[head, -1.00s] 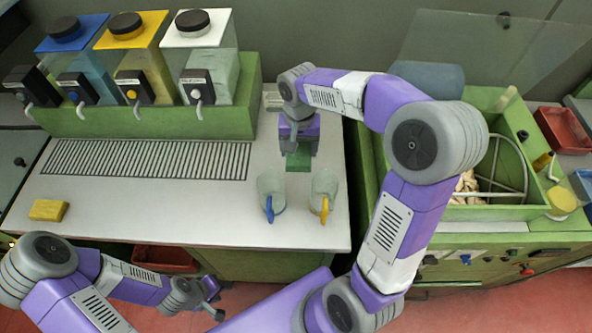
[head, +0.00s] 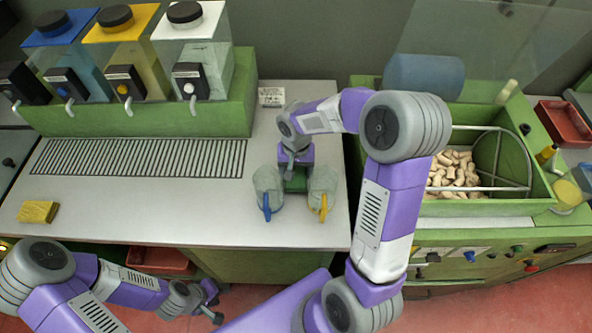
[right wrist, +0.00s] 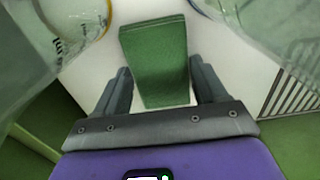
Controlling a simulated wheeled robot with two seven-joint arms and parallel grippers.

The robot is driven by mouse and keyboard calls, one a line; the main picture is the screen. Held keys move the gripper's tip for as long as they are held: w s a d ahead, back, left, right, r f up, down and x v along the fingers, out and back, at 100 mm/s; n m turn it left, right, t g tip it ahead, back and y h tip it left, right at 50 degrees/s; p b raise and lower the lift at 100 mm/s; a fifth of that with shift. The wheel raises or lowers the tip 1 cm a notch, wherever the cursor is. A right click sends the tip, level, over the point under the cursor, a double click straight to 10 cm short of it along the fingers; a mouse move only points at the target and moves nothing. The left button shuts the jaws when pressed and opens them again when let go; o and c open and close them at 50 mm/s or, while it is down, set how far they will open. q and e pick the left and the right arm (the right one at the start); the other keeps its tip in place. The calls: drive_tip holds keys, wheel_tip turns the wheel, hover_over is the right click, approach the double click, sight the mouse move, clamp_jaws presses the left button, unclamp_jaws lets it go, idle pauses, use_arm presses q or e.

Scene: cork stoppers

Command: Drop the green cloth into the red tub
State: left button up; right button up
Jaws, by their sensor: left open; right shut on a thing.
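The green cloth (head: 296,184) is a folded block, seen between the fingers of my right gripper (head: 294,176), which is shut on it. In the right wrist view the cloth (right wrist: 157,62) stands out beyond both fingers, over the white counter. In the head view my gripper partly hides it. Whether it touches the counter is unclear. A red tub (head: 160,260) sits low under the counter's front edge, partly hidden by the counter and my left arm. My left gripper (head: 214,302) is open and empty, to the right of that tub and lower in the picture.
Clear jugs with a blue handle (head: 267,203) and a yellow handle (head: 322,205) flank my right gripper closely. Dispensers stand behind. A green bin (head: 520,190) holds corks (head: 455,172). Another red container (head: 565,122) is far right.

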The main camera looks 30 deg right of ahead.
drive_tip(key=shift+f, duration=0.15)
drive_tip(key=o, duration=1)
drive_tip(key=shift+o, duration=0.2)
